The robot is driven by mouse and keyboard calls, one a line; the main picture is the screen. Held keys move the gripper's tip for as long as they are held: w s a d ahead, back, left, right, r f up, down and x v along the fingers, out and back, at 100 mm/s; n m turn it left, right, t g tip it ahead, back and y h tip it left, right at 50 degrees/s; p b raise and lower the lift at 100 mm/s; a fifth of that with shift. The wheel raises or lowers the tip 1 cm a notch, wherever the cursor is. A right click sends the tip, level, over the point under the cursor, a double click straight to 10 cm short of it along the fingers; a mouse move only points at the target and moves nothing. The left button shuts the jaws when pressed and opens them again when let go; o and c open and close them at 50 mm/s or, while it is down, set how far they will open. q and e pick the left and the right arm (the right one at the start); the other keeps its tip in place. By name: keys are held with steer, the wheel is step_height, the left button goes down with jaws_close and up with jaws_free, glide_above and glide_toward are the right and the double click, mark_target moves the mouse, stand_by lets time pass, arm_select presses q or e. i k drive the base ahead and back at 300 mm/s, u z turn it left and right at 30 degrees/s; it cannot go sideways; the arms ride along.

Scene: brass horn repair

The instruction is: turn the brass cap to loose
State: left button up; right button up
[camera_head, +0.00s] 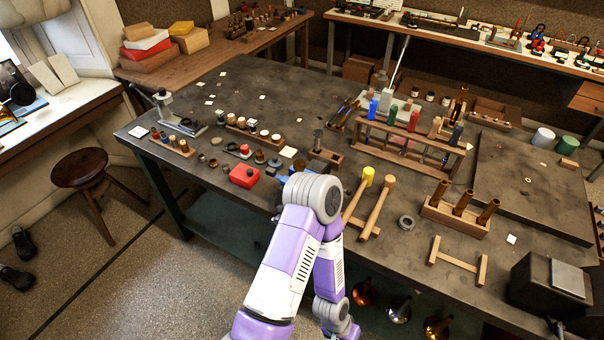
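I cannot pick out the brass cap for certain. Several small brass-coloured parts (259,157) stand on the workbench (240,90) around the middle left, too small to tell apart. Upright brass tubes (463,203) stand in a wooden block at the right. One of my arms, purple and white, rises from the bottom middle and bends at a grey joint over the bench's front edge. It hides part of the bench behind it. Neither of my grippers can be seen.
A red box (244,175), a yellow-headed mallet (359,194), a wooden mallet (377,207) and a tool rack (411,147) stand on the bench. A stool (79,168) is at the left. Horn bells (399,309) lie below the front edge. The bench's back left is mostly clear.

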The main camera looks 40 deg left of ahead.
mark_target(299, 165)
steer(key=z, duration=0.45)
steer(key=k, duration=0.2)
steer(key=u, duration=0.9)
steer(key=i, duration=0.2)
steer(key=u, duration=2)
steer(key=k, duration=0.4)
steer(key=z, duration=0.05)
